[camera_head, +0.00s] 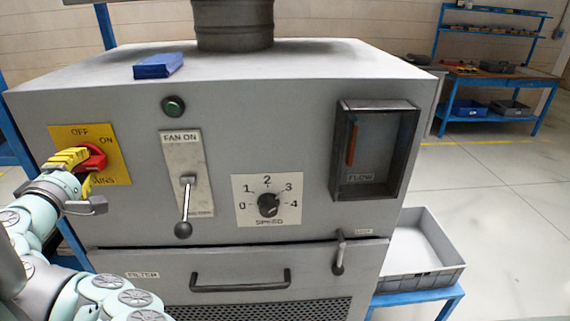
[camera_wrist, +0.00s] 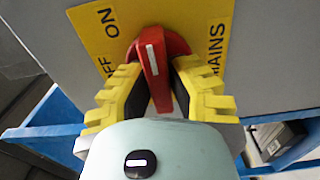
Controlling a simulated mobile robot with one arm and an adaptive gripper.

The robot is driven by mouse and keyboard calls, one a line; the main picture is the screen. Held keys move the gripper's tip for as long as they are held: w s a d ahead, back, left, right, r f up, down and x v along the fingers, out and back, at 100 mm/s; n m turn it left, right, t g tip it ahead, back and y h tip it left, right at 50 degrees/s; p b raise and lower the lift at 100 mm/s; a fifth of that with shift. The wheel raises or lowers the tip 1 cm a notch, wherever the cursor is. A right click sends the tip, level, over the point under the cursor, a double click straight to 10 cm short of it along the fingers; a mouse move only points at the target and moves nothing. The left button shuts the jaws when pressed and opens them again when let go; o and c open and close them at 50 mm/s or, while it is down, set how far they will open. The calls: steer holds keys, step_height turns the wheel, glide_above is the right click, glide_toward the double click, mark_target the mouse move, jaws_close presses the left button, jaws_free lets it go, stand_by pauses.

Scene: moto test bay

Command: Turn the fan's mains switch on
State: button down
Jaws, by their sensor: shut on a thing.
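The mains switch (camera_head: 97,155) is a red rotary knob on a yellow plate (camera_head: 118,168) at the left of the grey cabinet front. The plate reads OFF at the top, ON at the right and MAINS below. My gripper (camera_head: 80,164), with yellow fingers, is shut on the knob. In the wrist view, my gripper (camera_wrist: 160,92) has one finger on each side of the red handle (camera_wrist: 152,62). The handle's white mark runs nearly upright there, seeming closer to ON than to OFF. In the head view the fingers hide part of the knob.
The FAN ON lever (camera_head: 186,205) hangs down beside the plate, below a dark green lamp (camera_head: 173,106). A speed dial (camera_head: 267,205) and flow window (camera_head: 374,148) are further right. A blue block (camera_head: 158,66) lies on top. A grey crate (camera_head: 425,255) stands at right.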

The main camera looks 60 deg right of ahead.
steer(key=shift+d+f, duration=0.1)
steer(key=c, duration=0.9)
jaws_free()
steer(key=v, duration=1.2)
